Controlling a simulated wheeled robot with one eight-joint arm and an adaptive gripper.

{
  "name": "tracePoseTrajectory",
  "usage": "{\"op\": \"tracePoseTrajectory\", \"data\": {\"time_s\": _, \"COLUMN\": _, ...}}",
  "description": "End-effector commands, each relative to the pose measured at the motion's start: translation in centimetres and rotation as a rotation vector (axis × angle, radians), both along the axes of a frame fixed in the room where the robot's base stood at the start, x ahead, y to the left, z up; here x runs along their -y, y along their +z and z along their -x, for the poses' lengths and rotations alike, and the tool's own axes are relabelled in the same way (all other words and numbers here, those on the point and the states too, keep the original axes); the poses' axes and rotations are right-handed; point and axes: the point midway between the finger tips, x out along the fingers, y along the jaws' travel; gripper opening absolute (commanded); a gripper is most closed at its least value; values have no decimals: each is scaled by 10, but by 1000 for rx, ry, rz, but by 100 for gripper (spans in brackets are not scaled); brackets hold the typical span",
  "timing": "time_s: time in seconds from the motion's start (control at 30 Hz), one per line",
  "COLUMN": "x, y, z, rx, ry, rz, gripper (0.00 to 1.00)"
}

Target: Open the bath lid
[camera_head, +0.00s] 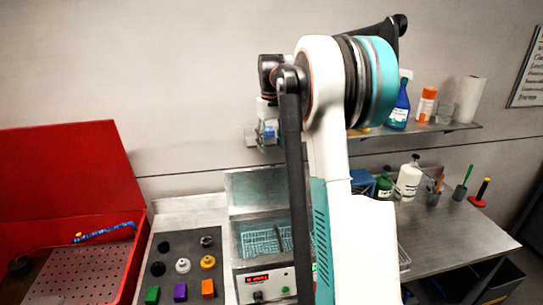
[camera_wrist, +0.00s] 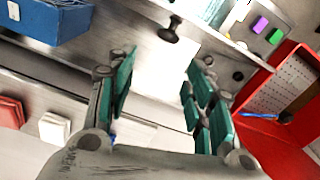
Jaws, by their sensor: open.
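The bath (camera_head: 265,284) stands on the bench in the head view, with a red display and a knob on its front. A grey-teal panel, seemingly its lid (camera_head: 255,188), stands raised at the back, and a wire basket (camera_head: 262,242) shows in the tank. My arm covers the bath's right side. In the wrist view, my gripper (camera_wrist: 160,66) is open with nothing between its teal fingers. A dark knob (camera_wrist: 170,30) on a pale surface lies beyond the fingertips, apart from them; I cannot tell if it belongs to the lid. The gripper is not clear in the head view.
A dark mat (camera_head: 172,245) with coloured blocks and round parts lies left of the bath. A red open box (camera_head: 65,170) stands farther left. Bottles (camera_head: 408,180) stand on the bench at right, below a wall shelf (camera_head: 455,128). A blue box (camera_wrist: 45,20) shows in the wrist view.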

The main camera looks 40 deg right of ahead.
Motion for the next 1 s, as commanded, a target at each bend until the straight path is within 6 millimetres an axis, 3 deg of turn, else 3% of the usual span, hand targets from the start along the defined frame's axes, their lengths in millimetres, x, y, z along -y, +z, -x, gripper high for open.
{"op": "tracePoseTrajectory", "data": {"time_s": 0.1, "x": 0, "y": 16, "z": 0, "rx": 0, "ry": 0, "rz": 0, "gripper": 48}}
{"op": "tracePoseTrajectory", "data": {"time_s": 0.27, "x": 0, "y": 26, "z": 0, "rx": 0, "ry": 0, "rz": 1, "gripper": 48}}
{"op": "tracePoseTrajectory", "data": {"time_s": 0.87, "x": -1, "y": 28, "z": 0, "rx": 1, "ry": 1, "rz": 0, "gripper": 48}}
{"op": "tracePoseTrajectory", "data": {"time_s": 1.0, "x": -28, "y": 25, "z": -9, "rx": 30, "ry": 25, "rz": -10, "gripper": 48}}
